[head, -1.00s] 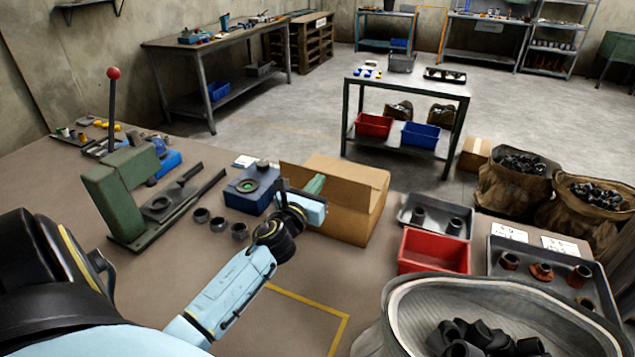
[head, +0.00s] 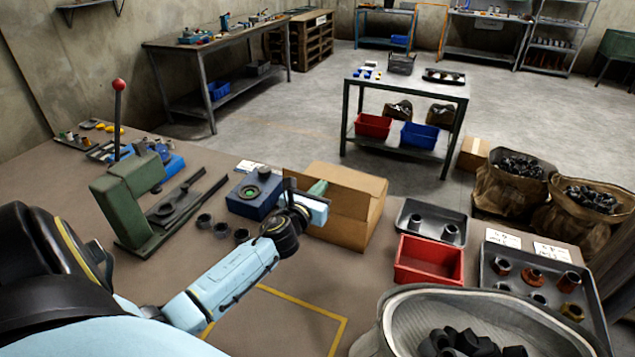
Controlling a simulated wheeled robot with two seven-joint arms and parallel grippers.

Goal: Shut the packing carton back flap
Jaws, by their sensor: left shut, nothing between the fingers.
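The packing carton (head: 345,228) is a brown cardboard box on the brown workbench, right of the blue block. A broad brown panel (head: 350,178) slopes along its far side. Its near left part is hidden behind my left gripper (head: 290,188), which is at the carton's left edge. The gripper is shut and empty, and its pale blue body covers the box's front left corner. I cannot tell whether the fingers touch a flap. A green piece (head: 318,187) shows between the gripper and the far panel. My right gripper is not in view.
A blue block (head: 253,195) and a green lever press (head: 128,195) stand left of the carton. A red bin (head: 428,272), a grey tray (head: 408,212) and a large sack (head: 400,315) are to its right. The bench inside the yellow outline (head: 300,308) is clear.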

